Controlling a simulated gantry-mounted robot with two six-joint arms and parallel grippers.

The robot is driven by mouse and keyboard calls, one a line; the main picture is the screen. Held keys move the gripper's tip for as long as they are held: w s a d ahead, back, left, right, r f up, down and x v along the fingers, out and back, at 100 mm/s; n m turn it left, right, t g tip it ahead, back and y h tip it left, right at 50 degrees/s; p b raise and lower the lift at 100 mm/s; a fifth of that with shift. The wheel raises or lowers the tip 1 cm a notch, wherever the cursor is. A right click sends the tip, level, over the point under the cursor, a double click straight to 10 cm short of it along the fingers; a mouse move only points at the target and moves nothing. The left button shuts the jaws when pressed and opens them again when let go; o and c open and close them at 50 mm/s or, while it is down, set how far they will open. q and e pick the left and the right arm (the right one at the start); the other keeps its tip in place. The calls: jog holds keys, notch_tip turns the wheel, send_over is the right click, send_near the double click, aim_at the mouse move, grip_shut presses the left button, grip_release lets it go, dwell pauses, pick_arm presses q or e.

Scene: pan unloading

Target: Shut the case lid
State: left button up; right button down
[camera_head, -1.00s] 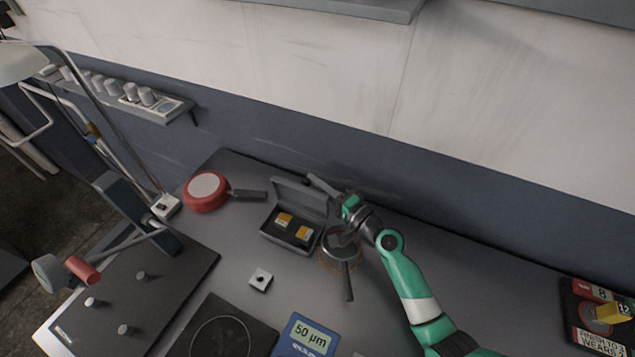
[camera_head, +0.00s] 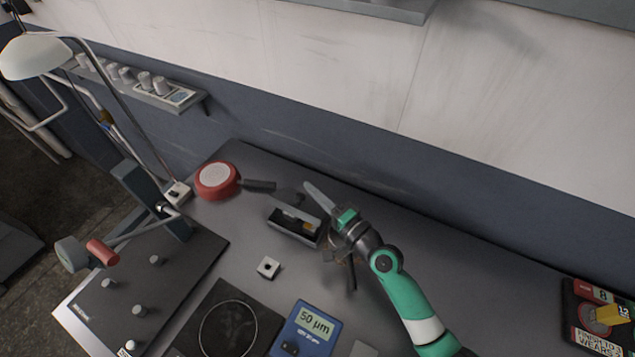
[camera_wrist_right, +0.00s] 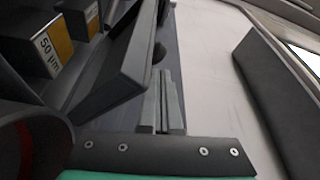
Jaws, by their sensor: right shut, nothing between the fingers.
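The grey case (camera_head: 292,236) stands on the table near the back. A block with an orange label (camera_head: 309,228) shows inside it, and the wrist view shows labelled yellow blocks (camera_wrist_right: 56,45). The case lid (camera_wrist_right: 112,75) is tilted up, not flat on the case, and in the head view it hides part of the inside. My right gripper (camera_head: 311,190) is at the lid's back side, fingers shut and empty. In the wrist view its fingers (camera_wrist_right: 163,80) lie close beside the lid; whether they touch it is unclear. My left gripper is not in view.
A red pan (camera_head: 217,180) lies left of the case, its handle reaching toward it. A pan with a dark handle (camera_head: 352,275) is partly hidden under my right wrist. A small square block (camera_head: 268,268), a hot plate (camera_head: 228,328) and a blue gauge (camera_head: 303,330) are in front.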

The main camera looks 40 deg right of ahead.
jog(key=shift+s+a+f, duration=0.15)
jog(key=shift+a, duration=0.25)
jog(key=shift+s+a+f, duration=0.15)
jog(key=shift+a, duration=0.25)
jog(key=shift+s, duration=0.1)
